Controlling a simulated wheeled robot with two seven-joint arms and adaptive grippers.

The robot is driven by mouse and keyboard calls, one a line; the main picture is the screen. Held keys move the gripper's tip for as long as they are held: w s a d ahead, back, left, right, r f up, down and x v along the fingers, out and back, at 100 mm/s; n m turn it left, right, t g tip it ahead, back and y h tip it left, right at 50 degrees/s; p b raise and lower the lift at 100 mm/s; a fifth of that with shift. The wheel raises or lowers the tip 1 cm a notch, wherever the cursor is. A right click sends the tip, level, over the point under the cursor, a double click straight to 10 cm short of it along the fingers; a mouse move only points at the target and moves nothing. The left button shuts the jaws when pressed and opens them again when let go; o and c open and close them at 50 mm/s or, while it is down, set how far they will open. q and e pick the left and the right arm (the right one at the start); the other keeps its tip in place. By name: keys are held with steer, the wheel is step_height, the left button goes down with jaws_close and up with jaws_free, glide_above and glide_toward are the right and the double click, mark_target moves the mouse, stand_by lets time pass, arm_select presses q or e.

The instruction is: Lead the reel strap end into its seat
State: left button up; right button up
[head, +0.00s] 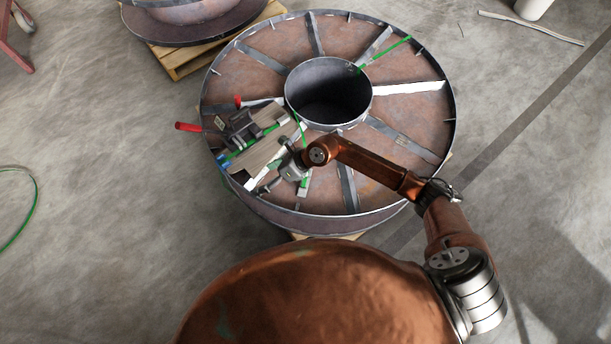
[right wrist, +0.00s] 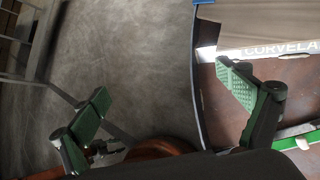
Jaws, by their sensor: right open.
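The large steel reel (head: 410,120) lies flat on a pallet, with radial ribs and a round open hub (head: 330,92). A green strap (head: 385,54) crosses its far right side to the hub. A strapping tool (head: 238,128) with red handles sits on a beige board (head: 262,155) on the reel. My right gripper is open, with nothing between its fingers (right wrist: 164,82). I cannot make out the strap end or its seat.
A second reel (head: 190,22) stands on a pallet (head: 185,62) at the back left. A loose green strap (head: 33,212) lies on the floor at left. A red frame (head: 12,50) stands top left. A white cylinder (head: 533,9) and pale strip (head: 530,28) are top right.

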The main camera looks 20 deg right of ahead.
steer(key=w+d+f+n+h, duration=0.1)
steer(key=d+f+h, duration=0.1)
steer(key=d, duration=0.3)
steer(key=w+d+f+n+g+h, duration=0.1)
steer(key=d+f+h, duration=0.1)
steer(key=d, duration=0.4)
steer(key=w+d+f+n+h, duration=0.1)
steer(key=d+f+h, duration=0.1)
steer(key=d, duration=0.3)
steer(key=shift+w+d+f+h, duration=0.2)
steer(key=shift+f+h, duration=0.15)
steer(key=shift+h, duration=0.45)
steer(key=f, duration=0.1)
steer(key=f+b, duration=0.1)
steer(key=shift+d+f+g, duration=0.2)
steer(key=shift+f+g, duration=0.1)
steer(key=shift+w+f, duration=0.1)
steer(key=shift+f, duration=0.3)
step_height(320, 180, down, 3)
steer(key=shift+f+b, duration=0.15)
steer(key=shift+b, duration=0.6)
steer(key=shift+w+a+f, duration=0.1)
steer(key=shift+a+f, duration=0.05)
steer(key=shift+f, duration=0.35)
arm_select(q)
steer(key=w, duration=0.2)
steer(key=w+f, duration=0.1)
steer(key=shift+w+d, duration=0.2)
steer(key=shift+w, duration=0.15)
